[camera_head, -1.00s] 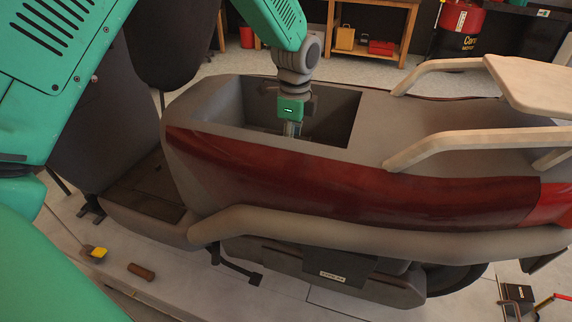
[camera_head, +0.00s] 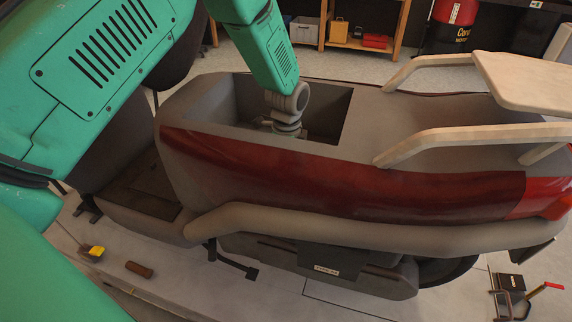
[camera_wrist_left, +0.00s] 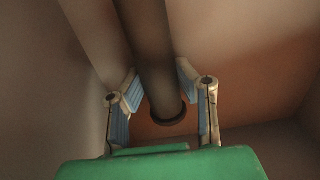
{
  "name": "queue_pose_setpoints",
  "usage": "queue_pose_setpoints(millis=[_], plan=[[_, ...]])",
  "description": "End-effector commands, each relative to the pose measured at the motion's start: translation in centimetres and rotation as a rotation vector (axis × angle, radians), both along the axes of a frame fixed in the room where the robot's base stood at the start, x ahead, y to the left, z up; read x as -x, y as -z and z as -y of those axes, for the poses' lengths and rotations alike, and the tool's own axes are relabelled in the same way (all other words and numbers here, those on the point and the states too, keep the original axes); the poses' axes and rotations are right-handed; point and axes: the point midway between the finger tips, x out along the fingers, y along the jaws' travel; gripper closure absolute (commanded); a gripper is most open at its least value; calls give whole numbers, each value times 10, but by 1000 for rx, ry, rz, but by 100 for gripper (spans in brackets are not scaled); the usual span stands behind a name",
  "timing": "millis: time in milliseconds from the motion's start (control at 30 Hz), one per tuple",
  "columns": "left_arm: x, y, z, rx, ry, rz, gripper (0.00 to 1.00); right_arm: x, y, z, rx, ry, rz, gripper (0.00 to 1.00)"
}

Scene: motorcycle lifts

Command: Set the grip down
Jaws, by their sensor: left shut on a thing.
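The grip (camera_wrist_left: 148,35) is a dark brown cylinder with a flared ring at its near end. In the left wrist view it lies between the two fingers of my left gripper (camera_wrist_left: 158,72), which is shut on it. In the head view my left arm reaches down into the open box-shaped compartment (camera_head: 335,112) in the top of the motorcycle body. The gripper and grip are hidden there below the compartment's rim. The wrist view shows plain brown walls around them. I cannot tell whether the grip touches the bottom. My right gripper is not in view.
A wooden-looking rack (camera_head: 520,80) with curved rails stands on the motorcycle's right part. A second brown grip (camera_head: 139,270) and a yellow-ended tool (camera_head: 93,252) lie on the lift at lower left. Shelves stand behind.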

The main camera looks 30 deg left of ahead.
Motion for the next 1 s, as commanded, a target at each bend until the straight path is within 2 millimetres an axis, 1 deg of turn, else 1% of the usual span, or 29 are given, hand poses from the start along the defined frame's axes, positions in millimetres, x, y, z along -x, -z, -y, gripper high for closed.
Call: queue_pose_setpoints(millis=[100, 133, 167, 200, 467, 567, 633, 767, 1000], plan=[[0, 5, -2, 2, -1, 0, 100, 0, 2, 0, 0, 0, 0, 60], [0, 5, -2, 2, -1, 0, 68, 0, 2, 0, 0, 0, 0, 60], [0, 5, -2, 2, -1, 0, 57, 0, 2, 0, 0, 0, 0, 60], [0, 5, -3, 2, -1, 0, 54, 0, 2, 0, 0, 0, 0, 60], [0, 4, -2, 1, -1, -1, 54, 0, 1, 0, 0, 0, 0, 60], [0, -1, -2, 1, -1, 0, 54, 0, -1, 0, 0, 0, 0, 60], [-1, -8, 0, 1, -1, 2, 54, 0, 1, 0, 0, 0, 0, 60], [-1, -32, 1, 0, -1, 4, 54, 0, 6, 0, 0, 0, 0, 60], [-1, -83, 1, 3, -2, 5, 54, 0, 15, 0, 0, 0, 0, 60]])
